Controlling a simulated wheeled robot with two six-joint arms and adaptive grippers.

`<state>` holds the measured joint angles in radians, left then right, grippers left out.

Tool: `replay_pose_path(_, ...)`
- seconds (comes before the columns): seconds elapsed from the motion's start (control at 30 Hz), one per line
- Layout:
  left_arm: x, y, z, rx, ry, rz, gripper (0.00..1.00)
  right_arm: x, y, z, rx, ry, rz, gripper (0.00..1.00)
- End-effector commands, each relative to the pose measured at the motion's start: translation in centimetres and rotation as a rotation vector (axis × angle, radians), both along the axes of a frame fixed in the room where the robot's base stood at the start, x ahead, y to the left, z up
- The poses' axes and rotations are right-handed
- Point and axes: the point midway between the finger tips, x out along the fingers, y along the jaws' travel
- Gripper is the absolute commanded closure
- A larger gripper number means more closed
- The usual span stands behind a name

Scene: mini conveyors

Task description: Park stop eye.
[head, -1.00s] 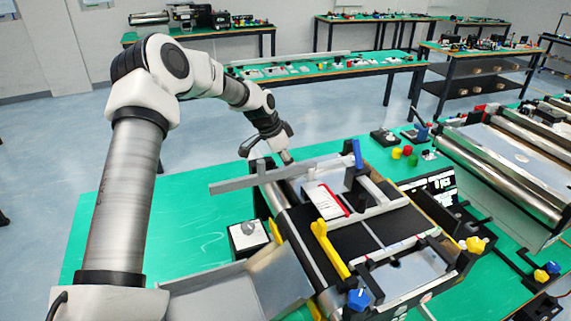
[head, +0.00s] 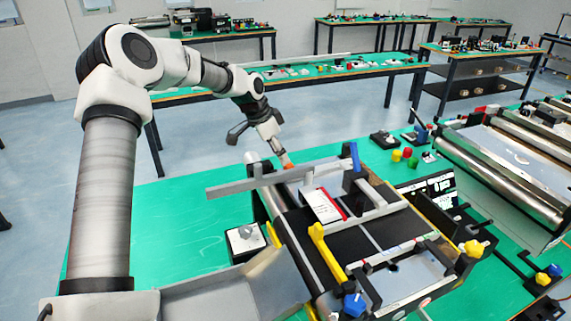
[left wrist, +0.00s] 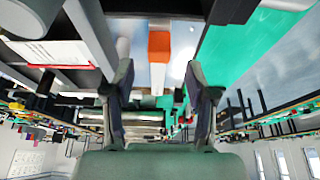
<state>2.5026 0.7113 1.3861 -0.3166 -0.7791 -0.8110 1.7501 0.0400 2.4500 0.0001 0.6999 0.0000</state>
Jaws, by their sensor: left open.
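My left gripper (head: 280,151) reaches down over the far left end of a small belt conveyor (head: 352,243). In the left wrist view its two dark fingers (left wrist: 160,80) stand apart, with nothing clasped between them. A small orange block (left wrist: 159,45) on a pale stem or bar shows ahead, in line with the gap between the fingers. A bit of orange (head: 288,165) also shows close to the gripper tip in the head view. I cannot tell for sure which part is the stop eye. My right gripper is not in view.
A grey bar (head: 262,182) crosses the conveyor's far end. A white button box (head: 245,240) stands at left.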

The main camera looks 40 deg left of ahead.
Motion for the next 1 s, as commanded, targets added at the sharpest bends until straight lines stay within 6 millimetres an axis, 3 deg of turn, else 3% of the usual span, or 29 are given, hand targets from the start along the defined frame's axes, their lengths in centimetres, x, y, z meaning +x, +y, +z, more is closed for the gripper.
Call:
replay_pose_path(0.1,-1.0,0.6,2.9,-0.003,-0.004,0.002,0.44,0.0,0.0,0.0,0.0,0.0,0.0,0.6)
replay_pose_path(0.3,-2.1,1.1,5.3,-0.002,0.002,0.0,0.44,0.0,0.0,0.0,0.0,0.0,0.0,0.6)
replay_pose_path(1.0,-2.2,1.2,5.5,-0.001,0.003,0.0,0.44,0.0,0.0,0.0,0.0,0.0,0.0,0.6)
